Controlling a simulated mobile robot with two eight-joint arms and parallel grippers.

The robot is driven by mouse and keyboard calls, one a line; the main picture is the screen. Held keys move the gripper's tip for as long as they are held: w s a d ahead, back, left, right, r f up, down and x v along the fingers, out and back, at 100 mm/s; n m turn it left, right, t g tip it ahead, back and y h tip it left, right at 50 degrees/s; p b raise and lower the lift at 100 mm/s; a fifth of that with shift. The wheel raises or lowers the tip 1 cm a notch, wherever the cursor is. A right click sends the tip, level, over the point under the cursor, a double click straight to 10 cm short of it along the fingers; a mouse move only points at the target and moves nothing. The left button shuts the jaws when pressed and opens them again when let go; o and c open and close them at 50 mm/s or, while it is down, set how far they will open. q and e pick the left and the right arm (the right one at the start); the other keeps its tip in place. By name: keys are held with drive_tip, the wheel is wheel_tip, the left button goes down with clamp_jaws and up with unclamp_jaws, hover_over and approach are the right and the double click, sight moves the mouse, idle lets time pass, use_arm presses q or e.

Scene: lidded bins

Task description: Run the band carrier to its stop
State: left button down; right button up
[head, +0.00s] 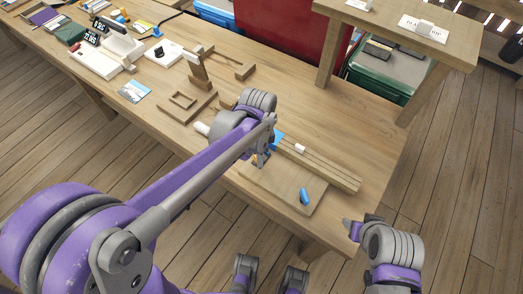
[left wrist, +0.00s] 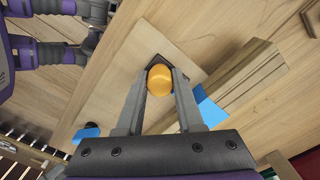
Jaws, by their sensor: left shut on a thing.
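In the left wrist view my left gripper (left wrist: 158,100) is shut on a round orange knob (left wrist: 160,80), with a dark piece behind it. In the head view this gripper (head: 262,160) is low over a wooden board (head: 275,195), and the arm hides most of the knob. A long grooved wooden rail (head: 325,172) lies beside the board, with a white block (head: 300,148) on it. A blue piece (head: 277,138) shows at the rail near the gripper. I cannot tell which part is the band carrier. My right gripper (head: 350,228) is off the table's front edge, its jaws unclear.
Another blue piece (head: 304,195) lies on the board's right part. Wooden frames (head: 187,104), a white tray (head: 95,62) and a picture card (head: 134,91) are farther left on the table. A green bin (head: 375,80) stands behind.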

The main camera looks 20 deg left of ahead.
use_arm(q)
drive_tip(key=s, duration=0.1)
drive_tip(key=s+a, duration=0.1)
drive_tip(key=s, duration=0.1)
use_arm(e)
drive_tip(key=shift+s+r, duration=0.1)
use_arm(q)
drive_tip(key=c, duration=0.5)
unclamp_jaws()
drive_tip(key=shift+c, duration=0.2)
use_arm(e)
drive_tip(key=shift+w+r+p, duration=0.2)
drive_tip(key=shift+r+p, duration=0.5)
use_arm(q)
wheel_tip(320, 180, up, 11)
drive_tip(key=shift+f, duration=0.1)
